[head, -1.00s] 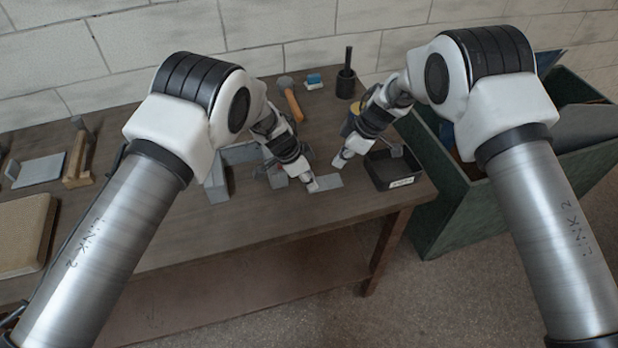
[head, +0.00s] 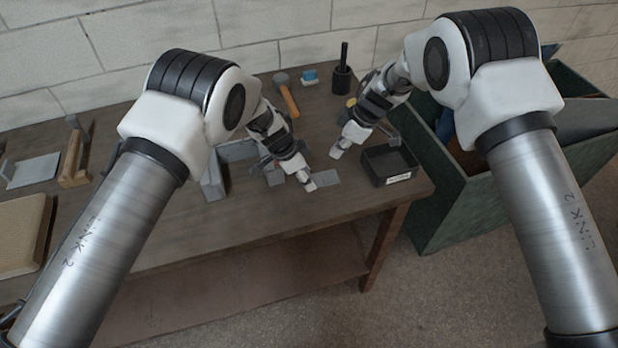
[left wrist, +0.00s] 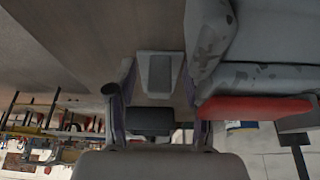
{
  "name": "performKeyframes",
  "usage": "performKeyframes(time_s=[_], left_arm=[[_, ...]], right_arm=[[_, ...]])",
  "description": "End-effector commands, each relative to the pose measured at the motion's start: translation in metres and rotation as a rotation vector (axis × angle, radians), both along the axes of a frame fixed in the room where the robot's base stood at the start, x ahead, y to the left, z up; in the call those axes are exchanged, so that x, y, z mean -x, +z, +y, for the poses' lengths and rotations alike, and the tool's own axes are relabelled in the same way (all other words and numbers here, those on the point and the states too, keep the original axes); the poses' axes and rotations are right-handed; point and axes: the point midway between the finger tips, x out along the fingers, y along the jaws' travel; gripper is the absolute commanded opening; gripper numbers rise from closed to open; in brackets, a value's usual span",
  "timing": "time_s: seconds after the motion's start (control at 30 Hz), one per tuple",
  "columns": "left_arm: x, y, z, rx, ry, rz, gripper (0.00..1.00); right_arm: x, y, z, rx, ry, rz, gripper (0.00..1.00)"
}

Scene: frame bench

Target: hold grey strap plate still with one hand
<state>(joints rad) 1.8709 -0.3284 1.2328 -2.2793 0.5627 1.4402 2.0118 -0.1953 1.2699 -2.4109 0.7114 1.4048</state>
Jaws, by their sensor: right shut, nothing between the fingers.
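The grey strap plate (head: 326,178) is a small flat grey piece on the bench, left of the black tray. My left gripper (head: 309,186) is low at its left end. In the left wrist view a grey flat piece (left wrist: 161,74), apparently the plate, shows between the spread fingers of my left gripper (left wrist: 159,68). Its edges lie close to both fingers, but I cannot tell if they press on it. My right gripper (head: 336,153) is shut and empty, behind the plate and apart from it.
A black tray (head: 401,178) stands at the right of the plate. A grey fixture (head: 213,182) stands left of my left gripper. A hammer (head: 288,98), a blue-topped block (head: 309,77) and a black cup (head: 342,80) are behind. A green bin (head: 450,215) stands past the bench's right end.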

Motion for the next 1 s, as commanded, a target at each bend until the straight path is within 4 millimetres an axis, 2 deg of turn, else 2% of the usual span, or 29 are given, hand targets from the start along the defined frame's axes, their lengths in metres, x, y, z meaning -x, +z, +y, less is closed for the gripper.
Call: performKeyframes(time_s=[0.13, 0.23, 0.6, 0.73, 1.0], left_arm=[[0.000, 0.004, 0.001, 0.000, 0.000, -0.001, 0.52], [0.000, 0.017, 0.006, 0.000, 0.002, -0.001, 0.52], [0.009, 0.097, 0.039, 0.001, 0.002, -0.002, 0.52], [0.011, 0.109, 0.044, 0.001, 0.001, -0.001, 0.52], [0.012, 0.111, 0.044, 0.000, 0.000, 0.001, 0.52]], right_arm=[[0.000, 0.000, 0.000, 0.000, 0.000, 0.000, 0.00], [0.000, 0.000, 0.000, 0.000, 0.000, 0.000, 0.00], [0.000, 0.000, 0.000, 0.000, 0.000, 0.000, 0.00], [0.000, 0.000, 0.000, 0.000, 0.000, 0.000, 0.00], [0.000, 0.000, 0.000, 0.000, 0.000, 0.000, 0.00]])
